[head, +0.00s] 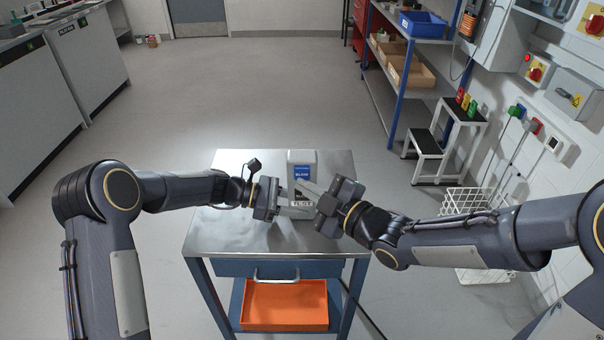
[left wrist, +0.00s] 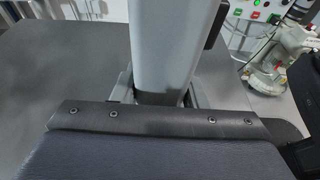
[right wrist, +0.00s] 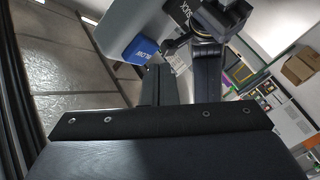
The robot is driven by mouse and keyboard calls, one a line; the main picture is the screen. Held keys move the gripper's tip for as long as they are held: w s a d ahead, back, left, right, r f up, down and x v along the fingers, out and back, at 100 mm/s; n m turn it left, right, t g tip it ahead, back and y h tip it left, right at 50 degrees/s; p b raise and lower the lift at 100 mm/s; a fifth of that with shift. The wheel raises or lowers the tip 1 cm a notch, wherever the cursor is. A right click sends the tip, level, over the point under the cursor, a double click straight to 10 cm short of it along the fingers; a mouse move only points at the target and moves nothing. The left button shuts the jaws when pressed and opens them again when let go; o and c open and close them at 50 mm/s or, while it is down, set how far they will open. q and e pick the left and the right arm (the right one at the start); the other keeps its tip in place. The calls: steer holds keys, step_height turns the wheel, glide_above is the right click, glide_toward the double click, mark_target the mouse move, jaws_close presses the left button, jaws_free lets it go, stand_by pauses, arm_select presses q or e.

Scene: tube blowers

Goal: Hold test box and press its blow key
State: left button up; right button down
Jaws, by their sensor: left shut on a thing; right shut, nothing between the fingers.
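The test box (head: 302,157) is a pale upright case with a blue label on its upper face, standing on the metal table top. My left gripper (head: 292,205) is shut on the box, low down from the left. The box's grey side (left wrist: 165,45) rises between its fingers in the left wrist view. My right gripper (head: 307,187) is shut and empty, its fingertips at the front of the box just below the blue label. The blue label (right wrist: 140,50) also shows in the right wrist view. The blow key is hidden or too small to make out, and contact with it cannot be told.
The metal table (head: 225,238) is clear around the box. An orange tray (head: 285,312) sits on its lower shelf. A white wire basket (head: 470,205) and a step stool (head: 430,148) stand to the right. Open floor lies behind the table.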

steer(key=shift+w, duration=0.1)
steer(key=shift+w, duration=0.35)
steer(key=shift+w, duration=0.4)
stand_by(0.7)
stand_by(0.4)
steer(key=shift+s, duration=0.85)
steer(key=s, duration=0.5)
stand_by(0.5)
